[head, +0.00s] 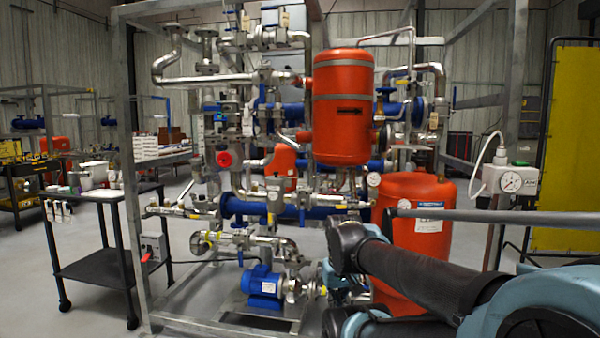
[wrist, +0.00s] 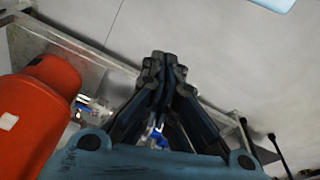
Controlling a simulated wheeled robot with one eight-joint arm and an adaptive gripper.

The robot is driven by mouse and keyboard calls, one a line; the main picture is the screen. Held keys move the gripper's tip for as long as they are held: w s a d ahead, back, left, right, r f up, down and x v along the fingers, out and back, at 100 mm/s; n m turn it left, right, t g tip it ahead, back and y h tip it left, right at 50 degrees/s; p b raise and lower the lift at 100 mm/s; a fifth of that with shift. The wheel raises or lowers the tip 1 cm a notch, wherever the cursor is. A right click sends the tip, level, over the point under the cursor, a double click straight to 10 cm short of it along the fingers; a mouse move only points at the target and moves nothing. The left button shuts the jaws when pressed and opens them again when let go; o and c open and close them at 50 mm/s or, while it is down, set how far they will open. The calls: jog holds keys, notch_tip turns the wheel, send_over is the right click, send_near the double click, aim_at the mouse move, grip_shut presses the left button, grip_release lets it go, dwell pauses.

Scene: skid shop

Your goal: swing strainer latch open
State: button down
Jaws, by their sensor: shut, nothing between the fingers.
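My gripper (wrist: 165,62) is in the middle of the wrist view, its dark fingers drawn together with nothing between them. In the head view it is largely hidden by my own dark arm at the lower right. I cannot make out a latch in either view. My gripper touches nothing that I can see.
A red tank (head: 415,222) stands close to my arm; a red tank (wrist: 40,115) also fills the wrist view's left. Another red tank (head: 343,105) hangs above. Grey skid posts (head: 128,160) and a black cart (head: 105,268) stand at left. Grey floor (wrist: 245,60) is clear beyond the frame.

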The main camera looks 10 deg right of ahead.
jog(key=w+r+m, duration=0.2)
jog(key=w+r, duration=2.8)
jog(key=w, duration=0.1)
jog(key=w+r+t, duration=0.1)
jog(key=w+r, duration=0.3)
jog(key=w, duration=0.6)
jog(key=w+r, duration=0.3)
jog(key=w, duration=0.8)
jog(key=w+f+m+h, duration=0.1)
jog(key=w, duration=1.8)
jog(key=shift+m, duration=0.4)
jog(key=shift+f, duration=0.1)
jog(key=x, duration=1)
jog(key=shift+s+a, duration=0.25)
jog(key=shift+s, duration=0.6)
jog(key=shift+s+a, duration=0.25)
jog(key=shift+s, duration=0.65)
